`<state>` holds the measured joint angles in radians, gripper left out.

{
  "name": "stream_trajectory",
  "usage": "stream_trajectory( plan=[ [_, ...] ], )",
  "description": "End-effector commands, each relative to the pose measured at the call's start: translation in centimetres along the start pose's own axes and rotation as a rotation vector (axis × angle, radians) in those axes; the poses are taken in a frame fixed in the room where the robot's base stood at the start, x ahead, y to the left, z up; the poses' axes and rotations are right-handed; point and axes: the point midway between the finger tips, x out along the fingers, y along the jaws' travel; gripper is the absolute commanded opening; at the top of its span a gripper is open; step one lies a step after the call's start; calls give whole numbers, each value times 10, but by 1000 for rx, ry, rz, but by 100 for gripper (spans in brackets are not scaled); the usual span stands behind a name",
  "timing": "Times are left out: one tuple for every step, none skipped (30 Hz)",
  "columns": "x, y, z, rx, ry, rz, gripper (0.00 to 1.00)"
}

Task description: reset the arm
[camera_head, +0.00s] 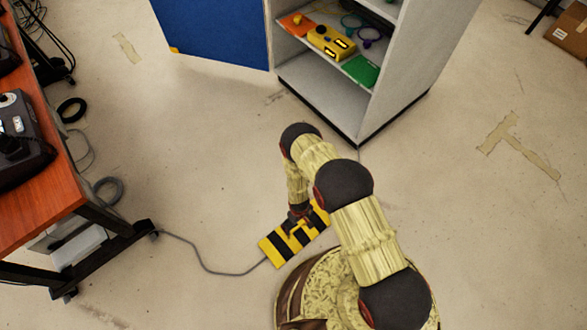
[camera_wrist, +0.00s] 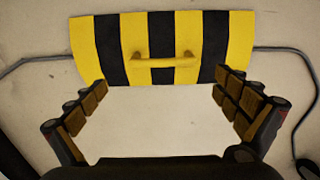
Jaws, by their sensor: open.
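My arm bends forward and down in the head view. My gripper (camera_head: 299,213) is low, beside a yellow-and-black striped plate (camera_head: 277,252) on the floor. In the wrist view my gripper (camera_wrist: 160,92) is open, its two padded fingers spread wide with only bare floor between them. The striped plate (camera_wrist: 108,45) lies past the fingertips, with its yellow handle (camera_wrist: 160,63) in line with the gap. The fingers are not closed on the handle. My arm hides part of the plate in the head view.
A grey cable (camera_head: 205,262) runs from the plate to a red-topped table (camera_head: 55,190) on the left. An open cabinet (camera_head: 408,70) with a blue door (camera_head: 215,30) stands behind, holding a yellow device (camera_head: 331,42). A cardboard box (camera_head: 570,30) is far right. The floor at right is clear.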

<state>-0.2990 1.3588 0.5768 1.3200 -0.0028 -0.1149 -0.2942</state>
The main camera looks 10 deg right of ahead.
Motion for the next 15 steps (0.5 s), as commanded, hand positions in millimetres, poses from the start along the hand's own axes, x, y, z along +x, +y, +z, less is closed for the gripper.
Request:
stream_trajectory(
  plan=[
    [0, 0, 0, 0, -1, 0, 100],
    [0, 0, 0, 0, -1, 0, 100],
    [0, 0, 0, 0, -1, 0, 100],
    [0, 0, 0, 0, -1, 0, 100],
    [0, 0, 0, 1, -1, 0, 100],
    [0, 0, 1, 6, -1, 0, 100],
    [0, -1, 3, 13, -10, -3, 100],
    [0, -2, 6, 19, -21, -6, 100],
    [0, -4, 12, 29, -43, -12, 100],
    [0, -5, 18, 36, -64, -18, 100],
    [-1, -8, 27, 44, -88, -25, 100],
    [-2, -12, 39, 53, -121, -33, 100],
    [-3, -15, 49, 58, -145, -39, 100],
    [-5, -18, 59, 64, -171, -46, 100],
    [-8, -22, 73, 72, -207, -55, 100]
  ],
)
